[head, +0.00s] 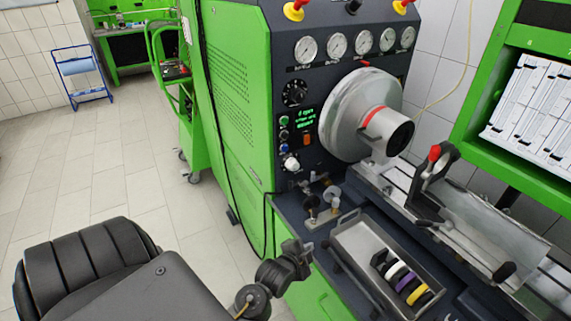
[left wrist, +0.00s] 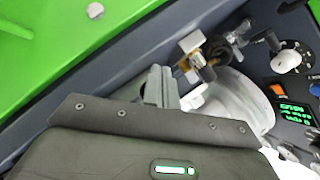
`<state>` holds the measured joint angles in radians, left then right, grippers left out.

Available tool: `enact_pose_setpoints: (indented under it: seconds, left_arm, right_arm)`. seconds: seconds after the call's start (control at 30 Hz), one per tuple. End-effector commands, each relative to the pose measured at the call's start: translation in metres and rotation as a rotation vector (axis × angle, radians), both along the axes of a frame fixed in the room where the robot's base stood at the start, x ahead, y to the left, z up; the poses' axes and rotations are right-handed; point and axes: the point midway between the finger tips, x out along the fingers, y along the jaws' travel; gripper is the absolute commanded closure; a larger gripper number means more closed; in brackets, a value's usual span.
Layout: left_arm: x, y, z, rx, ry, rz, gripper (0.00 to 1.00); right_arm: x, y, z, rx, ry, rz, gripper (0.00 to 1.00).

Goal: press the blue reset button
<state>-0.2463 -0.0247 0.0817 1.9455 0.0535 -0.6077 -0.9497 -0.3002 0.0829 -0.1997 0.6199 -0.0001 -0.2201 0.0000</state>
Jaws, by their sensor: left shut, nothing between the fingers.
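The control panel of the green and dark grey pump bench has a column of small round buttons (head: 284,134) in the head view, left of the green-lit display (head: 305,117). My left gripper (head: 297,252) is low in front of the bench, below and apart from the panel. In the left wrist view its grey fingers (left wrist: 160,82) are shut and empty. My right gripper is not in view.
A white knob (head: 291,163) sits below the buttons and an orange switch (head: 307,140) right of them. Brass fittings (head: 322,205) stand on the bench ledge under the panel. A metal tray (head: 350,236) with coloured rings lies right of my gripper. A large round chuck (head: 345,115) juts out.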

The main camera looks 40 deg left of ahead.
Motion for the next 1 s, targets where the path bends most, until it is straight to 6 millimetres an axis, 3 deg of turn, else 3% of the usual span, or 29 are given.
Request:
enact_pose_setpoints:
  seconds: [0.1, 0.2, 0.3, 0.4, 0.6, 1.0]
  left_arm:
    - [0.044, 0.025, 0.049, 0.25, -0.193, -0.002, 1.0]
    - [0.072, 0.05, 0.094, 0.527, -0.336, 0.049, 1.0]
    - [0.086, 0.071, 0.134, 0.8, -0.424, 0.143, 1.0]
    - [0.09, 0.086, 0.163, 1.006, -0.451, 0.241, 1.0]
    - [0.09, 0.097, 0.188, 1.206, -0.448, 0.354, 1.0]
    - [0.089, 0.099, 0.19, 1.227, -0.445, 0.364, 1.0]
  right_arm:
    - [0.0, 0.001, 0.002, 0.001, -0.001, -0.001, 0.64]
    - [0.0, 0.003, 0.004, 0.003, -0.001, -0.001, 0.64]
    - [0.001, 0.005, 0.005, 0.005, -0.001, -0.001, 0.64]
    - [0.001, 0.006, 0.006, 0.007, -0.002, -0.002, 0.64]
    - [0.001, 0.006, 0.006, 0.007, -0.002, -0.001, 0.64]
    - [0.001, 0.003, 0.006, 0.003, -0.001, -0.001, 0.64]
